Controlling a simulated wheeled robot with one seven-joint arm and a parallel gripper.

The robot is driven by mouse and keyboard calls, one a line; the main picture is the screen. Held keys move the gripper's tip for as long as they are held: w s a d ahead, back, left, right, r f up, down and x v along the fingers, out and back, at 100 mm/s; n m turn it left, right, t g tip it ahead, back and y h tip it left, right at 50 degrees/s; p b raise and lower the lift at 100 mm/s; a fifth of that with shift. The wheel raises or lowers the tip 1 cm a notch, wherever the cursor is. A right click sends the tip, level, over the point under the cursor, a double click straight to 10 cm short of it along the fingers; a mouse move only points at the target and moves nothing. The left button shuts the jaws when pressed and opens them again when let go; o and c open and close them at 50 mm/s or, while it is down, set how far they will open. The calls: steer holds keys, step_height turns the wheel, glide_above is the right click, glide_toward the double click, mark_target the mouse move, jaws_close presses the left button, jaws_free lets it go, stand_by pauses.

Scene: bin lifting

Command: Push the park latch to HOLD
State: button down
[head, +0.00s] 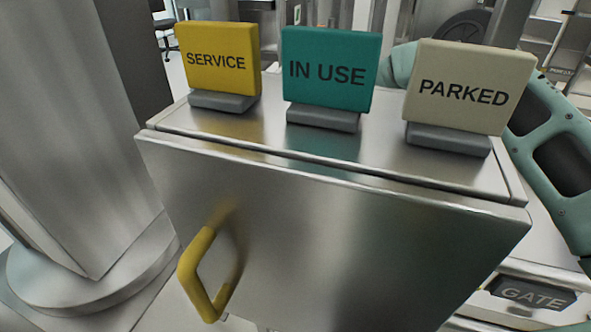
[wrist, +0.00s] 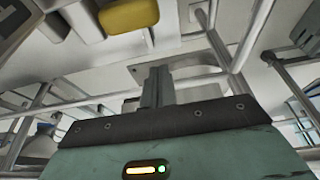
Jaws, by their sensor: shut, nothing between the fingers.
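I cannot make out a park latch or a HOLD marking in either view. In the wrist view my gripper (wrist: 157,85) shows its two dark fingers shut together with nothing between them. A yellow rounded block (wrist: 128,15) is beyond the fingertips at the top of the wrist view, apart from them; I cannot tell what it is. In the head view my gripper is out of sight; teal links of my arm show at the right, behind and beside the PARKED sign (head: 468,88).
A steel cabinet (head: 330,235) with a yellow handle (head: 190,270) fills the head view. SERVICE (head: 216,62) and IN USE (head: 328,72) signs stand on it. A dark GATE label (head: 530,294) is at lower right. Metal rails (wrist: 250,35) surround the gripper.

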steer(key=shift+s+d+f+b, duration=0.2)
steer(key=shift+s+d+f, duration=0.1)
steer(key=shift+d+f, duration=0.45)
steer(key=shift+s+d+f+b, duration=0.15)
steer(key=shift+s+d+f, duration=0.15)
steer(key=shift+d+f, duration=0.4)
steer(key=d+p, duration=0.1)
steer(key=s+d, duration=0.1)
steer(key=d, duration=0.1)
steer(key=s+d+p, duration=0.1)
steer(key=d, duration=0.1)
steer(key=shift+d+f+p, duration=0.1)
steer(key=shift+p, duration=0.2)
